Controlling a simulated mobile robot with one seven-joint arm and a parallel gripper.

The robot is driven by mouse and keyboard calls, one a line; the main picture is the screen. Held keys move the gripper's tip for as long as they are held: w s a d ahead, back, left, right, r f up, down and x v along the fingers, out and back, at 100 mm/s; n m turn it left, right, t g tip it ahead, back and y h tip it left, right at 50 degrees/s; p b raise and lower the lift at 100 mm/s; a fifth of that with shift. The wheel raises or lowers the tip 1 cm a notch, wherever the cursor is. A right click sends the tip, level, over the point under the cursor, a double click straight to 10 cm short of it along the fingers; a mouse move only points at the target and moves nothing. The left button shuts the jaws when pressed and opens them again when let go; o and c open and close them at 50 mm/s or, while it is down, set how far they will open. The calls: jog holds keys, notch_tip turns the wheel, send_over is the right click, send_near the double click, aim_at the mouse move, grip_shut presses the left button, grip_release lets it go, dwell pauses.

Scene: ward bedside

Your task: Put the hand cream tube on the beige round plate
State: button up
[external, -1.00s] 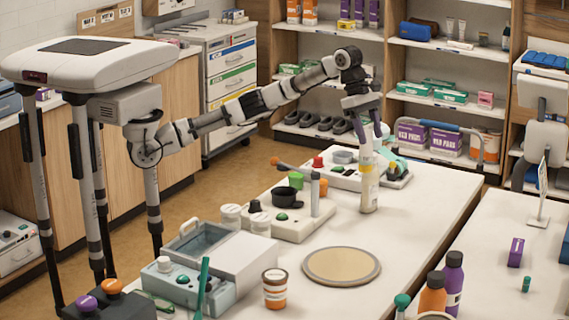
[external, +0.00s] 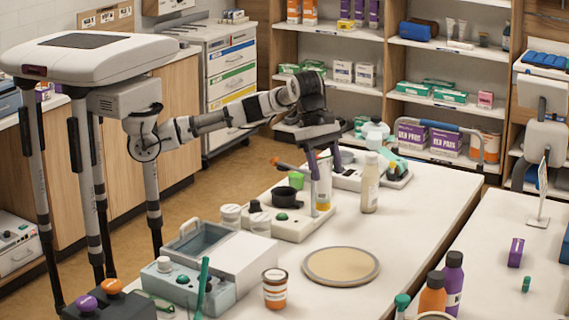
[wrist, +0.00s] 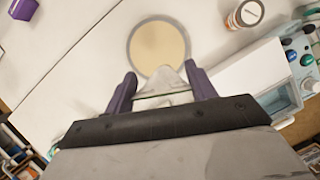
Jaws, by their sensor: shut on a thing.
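My gripper (external: 325,170) is shut on the hand cream tube (external: 323,187), a pale tube with a yellow-orange lower end, held hanging down. In the wrist view the pale tube (wrist: 165,88) shows between the two purple fingers (wrist: 161,77). The beige round plate (external: 341,265), with a grey rim, lies empty on the white table, nearer the external camera than my gripper. In the wrist view the plate (wrist: 158,45) lies just beyond the fingertips. The tube is apart from the plate.
A pale bottle (external: 369,187) stands right of the tube. A brown-and-white jar (external: 275,290) and a clear-lidded device (external: 208,240) stand left of the plate. The table right of the plate is clear.

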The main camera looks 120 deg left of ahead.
notch_tip(320, 180, down, 15)
jog(key=p, duration=0.3)
jog(key=shift+r, duration=0.2)
jog(key=shift+f, duration=0.1)
jog(key=shift+f, duration=0.15)
jog(key=o, duration=1.3)
